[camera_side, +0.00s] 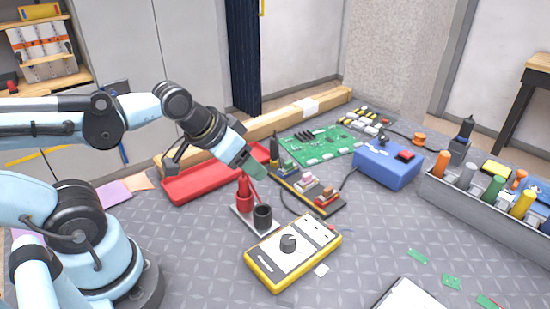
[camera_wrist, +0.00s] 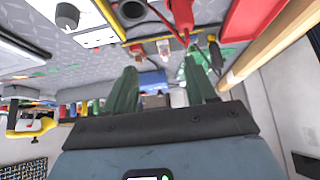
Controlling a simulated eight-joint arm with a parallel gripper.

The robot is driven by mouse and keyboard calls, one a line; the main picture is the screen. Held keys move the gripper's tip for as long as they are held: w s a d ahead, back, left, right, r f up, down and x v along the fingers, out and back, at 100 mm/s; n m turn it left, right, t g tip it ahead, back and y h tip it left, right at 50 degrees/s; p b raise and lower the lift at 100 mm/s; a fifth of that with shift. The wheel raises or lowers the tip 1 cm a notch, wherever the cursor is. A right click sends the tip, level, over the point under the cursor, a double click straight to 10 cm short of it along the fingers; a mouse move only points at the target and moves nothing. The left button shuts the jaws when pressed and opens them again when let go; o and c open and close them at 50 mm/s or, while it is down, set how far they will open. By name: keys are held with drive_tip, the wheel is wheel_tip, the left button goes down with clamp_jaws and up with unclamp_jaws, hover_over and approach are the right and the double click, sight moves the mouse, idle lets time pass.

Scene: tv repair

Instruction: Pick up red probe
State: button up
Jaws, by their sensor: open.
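The red probe (camera_side: 245,194) stands upright in a small grey holder (camera_side: 240,219), beside a black cup-like piece (camera_side: 262,217). My gripper (camera_side: 253,170) is above the red probe, angled down toward it. In the wrist view my gripper (camera_wrist: 160,62) shows two green fingers spread apart with nothing held between them. The red probe (camera_wrist: 182,14) shows at the top of that view, beyond the fingertips. In the side view the fingers overlap, and I cannot tell whether they touch the probe's top.
A yellow multimeter (camera_side: 293,254) lies in front of the holder. A red tray (camera_side: 205,182) lies behind left. A rack of small parts (camera_side: 310,190), a green circuit board (camera_side: 318,146) and a blue box (camera_side: 388,164) are to the right. The front-left mat is clear.

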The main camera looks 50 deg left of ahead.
sight(243, 177)
drive_tip(key=w+a+r+m+g, duration=0.2)
drive_tip(key=a+r+m+g, duration=0.15)
drive_tip(key=m+g, duration=0.45)
drive_tip(key=shift+m+t, duration=0.4)
drive_tip(key=shift+m, duration=0.1)
drive_tip(key=f, duration=0.6)
drive_tip(key=shift+d+f, duration=0.1)
drive_tip(key=shift+d, duration=0.1)
drive_tip(key=shift+s+a+f, duration=0.1)
drive_tip(key=shift+a+f, duration=0.1)
drive_tip(key=shift+f, duration=1.15)
drive_tip(key=shift+s+a+f, duration=0.1)
drive_tip(key=shift+a+f, duration=0.05)
drive_tip(key=shift+f, duration=1.15)
drive_tip(key=shift+c, duration=0.5)
clamp_jaws()
